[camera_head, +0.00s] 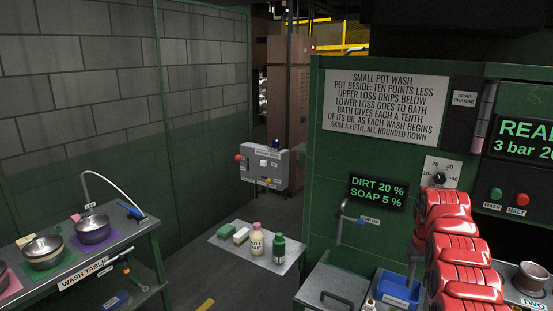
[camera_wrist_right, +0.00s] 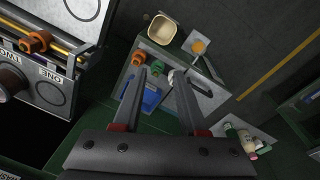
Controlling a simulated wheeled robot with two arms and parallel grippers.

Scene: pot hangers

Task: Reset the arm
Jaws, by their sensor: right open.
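My right arm (camera_head: 455,240), with red segmented links, stands at the right of the head view, in front of the green machine. My right gripper (camera_wrist_right: 159,73) shows in the wrist view with its two dark fingers spread apart and nothing between them. It points toward the area of a blue bin (camera_wrist_right: 151,95) and a grey lidded surface, and I see no clear contact. In the head view I cannot make out the fingers of this gripper. My left arm and gripper are not in view.
The wash table (camera_head: 95,265) with metal bowls stands at the left. A small shelf (camera_head: 255,262) holds two bottles and sponges. A blue bin (camera_head: 398,290) sits beside my right arm. The green machine wall (camera_head: 335,150) rises behind it. Open floor lies between table and shelf.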

